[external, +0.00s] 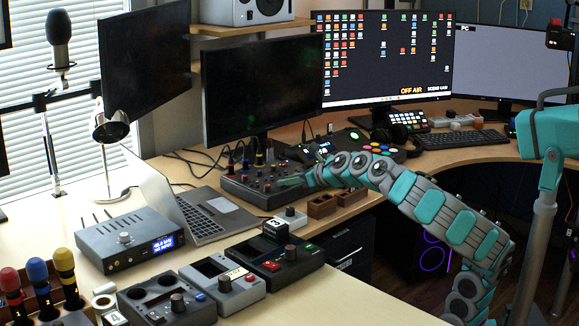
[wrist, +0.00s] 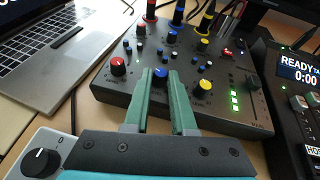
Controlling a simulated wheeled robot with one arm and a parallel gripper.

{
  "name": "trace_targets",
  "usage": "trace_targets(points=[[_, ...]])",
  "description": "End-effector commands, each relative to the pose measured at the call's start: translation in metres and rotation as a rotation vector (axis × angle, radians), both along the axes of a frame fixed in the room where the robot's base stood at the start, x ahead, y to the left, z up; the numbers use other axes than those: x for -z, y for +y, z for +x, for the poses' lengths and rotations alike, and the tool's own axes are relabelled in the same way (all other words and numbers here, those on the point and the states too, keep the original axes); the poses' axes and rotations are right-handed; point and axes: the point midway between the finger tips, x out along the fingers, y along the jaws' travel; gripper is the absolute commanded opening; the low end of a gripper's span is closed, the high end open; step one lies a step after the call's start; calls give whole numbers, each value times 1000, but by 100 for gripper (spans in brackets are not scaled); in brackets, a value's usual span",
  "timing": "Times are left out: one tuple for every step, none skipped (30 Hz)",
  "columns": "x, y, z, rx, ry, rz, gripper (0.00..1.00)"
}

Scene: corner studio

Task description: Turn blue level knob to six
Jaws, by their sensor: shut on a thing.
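The audio mixer (external: 238,187) is a dark, slanted panel on the desk, also seen in the wrist view (wrist: 120,91). Its front row has a red knob (wrist: 118,66), a blue level knob (wrist: 161,73) and a yellow knob (wrist: 203,88). My gripper (wrist: 161,80) reaches in from the front, with its two green fingers on either side of the blue knob and closed on it. In the external view my gripper (external: 298,181) is at the mixer's right side. The scale numbers and the knob's pointer are too small to read.
Smaller knobs and cabled plugs (wrist: 178,15) rise behind the front row. A slider (wrist: 253,88) and green lights are at the mixer's right. A laptop (external: 212,208) stands left, a small grey box with a black knob (wrist: 40,162) in front, and a timer device (wrist: 298,70) right.

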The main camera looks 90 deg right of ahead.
Motion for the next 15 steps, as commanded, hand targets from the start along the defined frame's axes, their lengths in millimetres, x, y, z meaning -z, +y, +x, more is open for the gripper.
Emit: trace_targets(points=[[-11, 1, 1, 22, 1, -4, 0], [-10, 2, 1, 36, 1, -3, 0], [-9, 2, 1, 52, 3, -3, 0], [-9, 2, 1, 65, 2, -2, 0], [-9, 2, 1, 78, 1, -3, 0], [-8, 1, 2, 92, 2, -5, 0], [-8, 1, 2, 103, 0, -3, 0], [-7, 2, 2, 111, -1, -3, 0], [-6, 2, 2, 122, 1, -4, 0], [-6, 2, 3, 129, 0, -3, 0], [-5, 2, 3, 134, 1, -3, 0], [-5, 3, 3, 143, -1, -1, 0], [-4, 3, 3, 148, 0, -2, 0], [-4, 3, 3, 153, 0, -2, 0], [-3, 3, 3, 159, -1, -3, 0]])
